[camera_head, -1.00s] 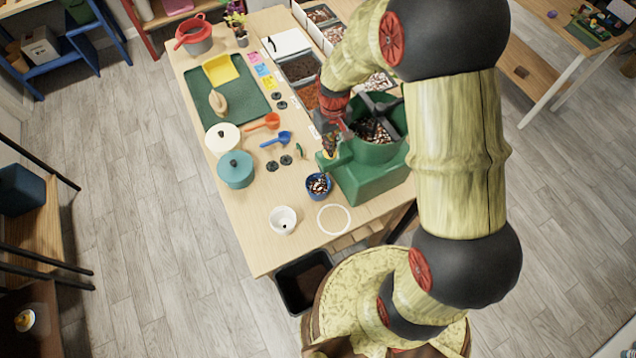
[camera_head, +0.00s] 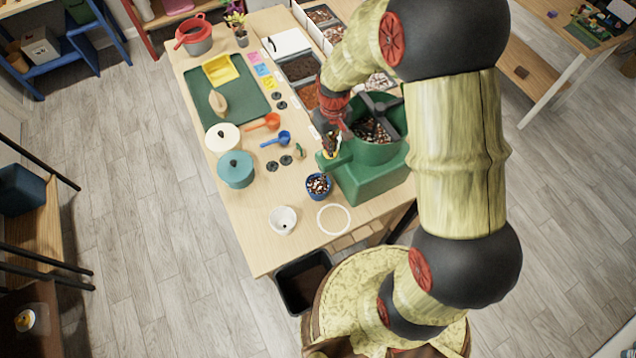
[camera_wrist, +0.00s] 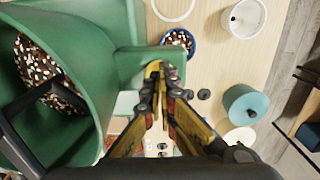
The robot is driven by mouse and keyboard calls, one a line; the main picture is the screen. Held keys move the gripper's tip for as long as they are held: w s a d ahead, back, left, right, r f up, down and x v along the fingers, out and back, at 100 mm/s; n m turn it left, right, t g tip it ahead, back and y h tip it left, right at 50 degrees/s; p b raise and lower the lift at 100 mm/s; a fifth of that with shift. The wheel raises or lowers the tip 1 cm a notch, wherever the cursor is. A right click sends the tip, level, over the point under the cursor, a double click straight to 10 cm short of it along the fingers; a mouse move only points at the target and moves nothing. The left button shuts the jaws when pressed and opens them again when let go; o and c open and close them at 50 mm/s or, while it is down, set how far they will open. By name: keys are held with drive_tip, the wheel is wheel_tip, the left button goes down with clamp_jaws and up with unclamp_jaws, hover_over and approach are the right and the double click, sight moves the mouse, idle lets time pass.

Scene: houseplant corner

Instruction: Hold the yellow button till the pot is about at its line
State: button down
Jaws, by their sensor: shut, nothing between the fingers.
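The green dispenser (camera_head: 365,182) stands at the table's right edge, with brown and white chips in its hopper (camera_head: 376,128). The blue pot (camera_head: 318,193) stands below its spout, with mixed chips inside; it also shows in the wrist view (camera_wrist: 190,46). Its fill line cannot be made out. My gripper (camera_head: 329,148) is shut with nothing between its fingers, tips at the dispenser's arm; the wrist view shows the tips (camera_wrist: 155,72) over the green block. A bit of yellow shows at the tips, but the button is mostly hidden and contact cannot be told.
A white ring (camera_head: 347,221) and a white pot (camera_head: 283,220) are in front on the table. A teal lidded pot (camera_head: 235,171), blue scoop (camera_head: 277,138) and orange scoop (camera_head: 265,122) stand left. Bins of material lie behind. The table's front left is clear.

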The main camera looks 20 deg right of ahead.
wheel_tip(320, 180, up, 5)
drive_tip(key=p, duration=0.3)
drive_tip(key=shift+r, duration=0.1)
idle(0.6)
